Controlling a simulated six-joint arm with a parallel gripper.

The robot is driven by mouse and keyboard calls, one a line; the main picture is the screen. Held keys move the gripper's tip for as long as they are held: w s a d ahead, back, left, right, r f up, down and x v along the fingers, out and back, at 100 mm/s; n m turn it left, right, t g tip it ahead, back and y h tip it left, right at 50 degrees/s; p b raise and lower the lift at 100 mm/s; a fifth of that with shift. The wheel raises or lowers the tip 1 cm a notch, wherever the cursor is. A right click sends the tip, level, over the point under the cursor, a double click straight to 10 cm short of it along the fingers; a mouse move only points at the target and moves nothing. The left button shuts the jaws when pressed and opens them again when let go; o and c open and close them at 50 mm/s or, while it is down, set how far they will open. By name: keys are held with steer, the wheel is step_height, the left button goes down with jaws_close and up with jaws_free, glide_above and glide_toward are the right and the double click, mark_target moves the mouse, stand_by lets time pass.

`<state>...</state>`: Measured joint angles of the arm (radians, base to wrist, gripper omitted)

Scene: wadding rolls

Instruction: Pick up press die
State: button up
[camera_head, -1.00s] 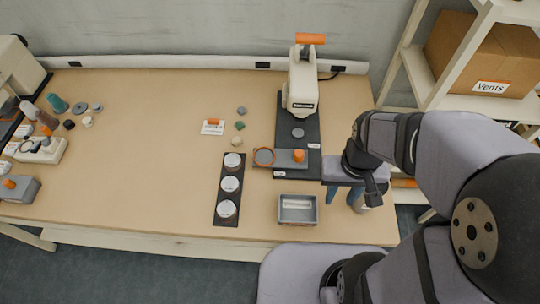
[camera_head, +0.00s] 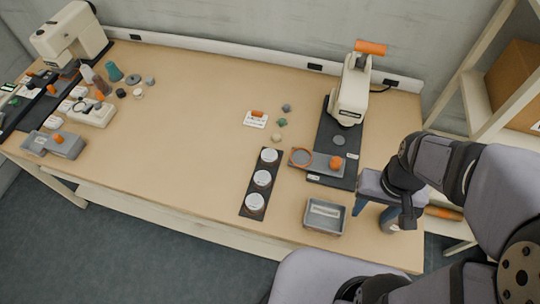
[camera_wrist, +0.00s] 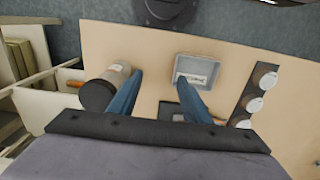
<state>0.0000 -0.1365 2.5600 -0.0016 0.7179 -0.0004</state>
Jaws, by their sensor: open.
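No part carries a readable "press die" label. A grey block with an orange knob and a ring at its left end (camera_head: 302,158) lies across the front of the dark press base (camera_head: 325,172) in the head view. A similar grey block with an orange knob (camera_head: 68,148) lies at the far left. My gripper (camera_head: 374,214) is open and empty, its blue fingers pointing down at the right front of the table. In the wrist view its fingers (camera_wrist: 158,82) are spread apart. A jar (camera_wrist: 118,76) stands beside the left finger there.
A cream press with an orange handle (camera_head: 352,92) stands behind. A grey tray (camera_head: 342,230) lies just left of my gripper, near the front edge. A dark strip (camera_head: 247,208) holds three white discs. Shelving (camera_head: 478,95) rises at right. The table's middle left is clear.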

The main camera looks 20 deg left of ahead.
steer(key=o, duration=0.3)
